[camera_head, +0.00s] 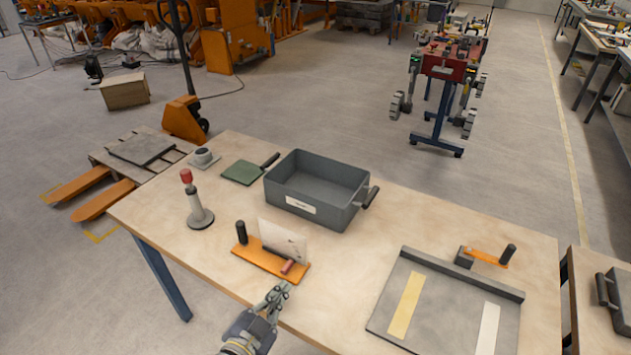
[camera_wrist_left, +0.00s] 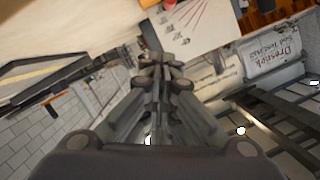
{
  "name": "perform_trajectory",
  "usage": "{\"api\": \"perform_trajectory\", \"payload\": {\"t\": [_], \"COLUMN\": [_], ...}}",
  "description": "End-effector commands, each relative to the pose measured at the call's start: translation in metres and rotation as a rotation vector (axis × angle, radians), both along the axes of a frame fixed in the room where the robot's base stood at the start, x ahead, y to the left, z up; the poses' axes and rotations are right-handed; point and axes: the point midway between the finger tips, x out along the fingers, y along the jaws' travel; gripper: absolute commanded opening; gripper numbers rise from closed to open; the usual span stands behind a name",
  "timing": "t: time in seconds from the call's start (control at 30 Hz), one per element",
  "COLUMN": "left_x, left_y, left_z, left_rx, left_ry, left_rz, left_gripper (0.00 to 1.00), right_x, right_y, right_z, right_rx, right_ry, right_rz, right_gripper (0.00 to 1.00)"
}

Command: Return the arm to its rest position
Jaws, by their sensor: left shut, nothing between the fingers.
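My left gripper (camera_head: 282,291) is at the front edge of the wooden table (camera_head: 350,240), just in front of an orange board (camera_head: 262,263) with a black knob and an upright white card (camera_head: 283,241). It is shut and empty. In the left wrist view its closed fingers (camera_wrist_left: 160,64) are in the middle, with part of the orange board and a pale sheet with red lines (camera_wrist_left: 202,22) beyond them. I cannot tell whether the fingertips touch the board. My right gripper is not in view.
A grey bin (camera_head: 317,190) stands at the table's back middle. A red-topped stand (camera_head: 195,205) is at the left, and a green plate (camera_head: 243,172) behind it. A grey tray (camera_head: 446,318) with two strips fills the right front. Bare wood lies between bin and tray.

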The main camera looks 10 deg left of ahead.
Motion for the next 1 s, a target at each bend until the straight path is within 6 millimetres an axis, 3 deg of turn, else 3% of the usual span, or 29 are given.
{"api": "perform_trajectory", "payload": {"t": [0.2,0.37,0.6,1.0], "left_x": [-0.006,-0.028,-0.094,-0.187], "left_y": [0.003,0.013,0.029,0.042], "left_z": [-0.005,-0.018,-0.034,-0.029], "left_rx": [-0.015,-0.056,-0.126,-0.17], "left_ry": [0.068,0.269,0.631,0.991], "left_rz": [0.022,0.091,0.23,0.386], "left_gripper": [0.0,0.0,0.0,0.0], "right_x": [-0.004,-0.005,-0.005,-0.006], "right_y": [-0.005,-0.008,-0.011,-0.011], "right_z": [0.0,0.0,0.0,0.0], "right_rx": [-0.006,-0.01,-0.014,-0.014], "right_ry": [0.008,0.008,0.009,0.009], "right_rz": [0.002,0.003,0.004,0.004], "right_gripper": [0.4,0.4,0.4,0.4]}}
